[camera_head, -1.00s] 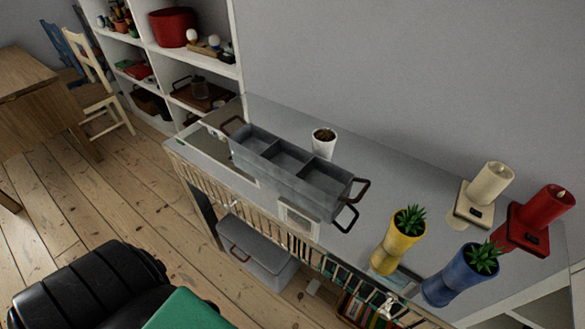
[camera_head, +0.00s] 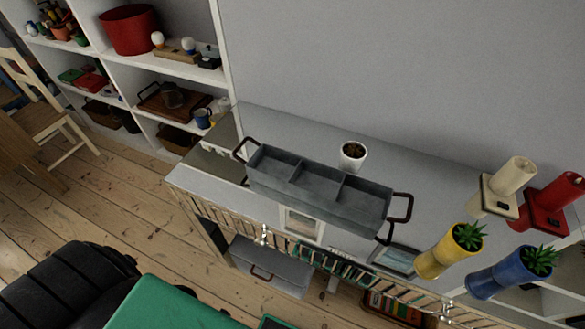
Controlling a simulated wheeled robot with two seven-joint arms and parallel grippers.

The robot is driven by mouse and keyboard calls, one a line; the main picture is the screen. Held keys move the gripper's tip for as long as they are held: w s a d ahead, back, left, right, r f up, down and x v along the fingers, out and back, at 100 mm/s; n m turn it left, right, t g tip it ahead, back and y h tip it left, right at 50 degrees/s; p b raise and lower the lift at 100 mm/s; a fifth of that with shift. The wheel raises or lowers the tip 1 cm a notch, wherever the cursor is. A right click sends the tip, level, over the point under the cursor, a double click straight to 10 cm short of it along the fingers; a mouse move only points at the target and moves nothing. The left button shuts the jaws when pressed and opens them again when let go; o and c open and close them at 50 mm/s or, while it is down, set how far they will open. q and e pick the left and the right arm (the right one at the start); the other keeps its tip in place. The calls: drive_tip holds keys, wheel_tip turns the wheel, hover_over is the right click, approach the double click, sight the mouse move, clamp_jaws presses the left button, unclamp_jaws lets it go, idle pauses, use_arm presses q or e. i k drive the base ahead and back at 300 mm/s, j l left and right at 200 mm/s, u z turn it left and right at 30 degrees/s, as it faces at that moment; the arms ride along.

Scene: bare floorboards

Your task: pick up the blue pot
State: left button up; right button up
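The blue pot (camera_head: 497,277) is a waisted vase with a green succulent at the right end of the grey-topped cabinet (camera_head: 408,166). It looks tilted because the view is tilted. A similar yellow pot (camera_head: 437,259) with a succulent stands just left of it. A red candle holder (camera_head: 545,214) and a cream candle holder (camera_head: 502,190) stand behind them.
A grey three-compartment tray (camera_head: 363,219) with brown handles and a small white pot (camera_head: 353,160) sit on the cabinet. A white shelf (camera_head: 221,50) stands at the back left. A chair (camera_head: 40,120) stands on the floorboards at the left.

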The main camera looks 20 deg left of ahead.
sight(528, 264)
drive_tip(key=j+z, duration=0.1)
drive_tip(key=j, duration=0.25)
drive_tip(key=l+z, duration=0.35)
drive_tip(key=k+l+z, duration=0.1)
drive_tip(key=l+z, duration=0.25)
drive_tip(key=l, duration=0.15)
drive_tip(key=l+z, duration=0.3)
drive_tip(key=i+l, duration=0.05)
drive_tip(key=l, duration=0.05)
